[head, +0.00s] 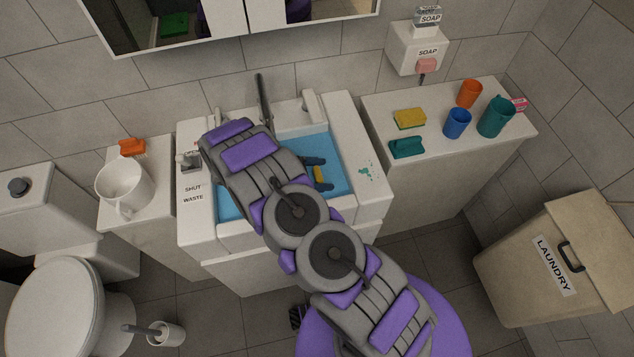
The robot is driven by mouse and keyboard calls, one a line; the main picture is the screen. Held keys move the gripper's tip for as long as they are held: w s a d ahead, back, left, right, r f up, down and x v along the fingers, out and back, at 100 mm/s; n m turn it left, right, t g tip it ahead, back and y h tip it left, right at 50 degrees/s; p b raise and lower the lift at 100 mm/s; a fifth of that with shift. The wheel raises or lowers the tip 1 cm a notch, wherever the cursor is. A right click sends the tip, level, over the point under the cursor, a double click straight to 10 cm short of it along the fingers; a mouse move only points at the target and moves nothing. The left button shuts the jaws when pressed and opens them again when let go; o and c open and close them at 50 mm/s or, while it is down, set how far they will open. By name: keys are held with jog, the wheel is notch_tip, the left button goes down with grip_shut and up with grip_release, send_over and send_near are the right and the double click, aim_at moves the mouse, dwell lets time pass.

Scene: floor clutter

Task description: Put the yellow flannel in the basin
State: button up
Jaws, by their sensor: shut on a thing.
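The basin (348,122) is a white unit with a blue inside, in the middle of the head view. My gripper (318,174) is over the blue inside, toward its right part. It is shut on the yellow flannel (319,173), of which only a small yellow strip shows between the dark fingers. I cannot tell whether the flannel touches the bottom of the basin. My arm hides the front and left middle of the basin.
A white jug (124,185) and an orange brush (132,147) stand on the left. A laundry box (520,280) stands lower right. A tap (311,107) rises behind the basin.

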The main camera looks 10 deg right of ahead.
aim_at(327, 182)
jog(key=shift+a+f, duration=0.65)
jog(key=shift+f, duration=0.2)
jog(key=d+f+b, duration=0.1)
jog(key=d+f, duration=0.2)
jog(key=shift+d+f, duration=0.15)
jog(key=shift+f, duration=0.25)
jog(key=shift+a+r, duration=0.1)
jog(key=shift+a, duration=0.7)
jog(key=o, duration=0.7)
jog(key=shift+a, duration=0.35)
jog(key=shift+o, duration=0.7)
jog(key=shift+a, duration=0.2)
jog(key=shift+d, duration=0.8)
jog(key=shift+r, duration=0.15)
jog(key=v, duration=0.3)
jog(key=p+v, duration=0.1)
jog(key=v, duration=0.3)
jog(key=p+v, duration=0.1)
jog(key=v, duration=0.3)
jog(key=shift+a+f, duration=0.15)
jog(key=shift+f, duration=0.15)
jog(key=shift+a+r, duration=0.2)
jog(key=shift+d+r, duration=0.1)
jog(key=shift+r, duration=0.15)
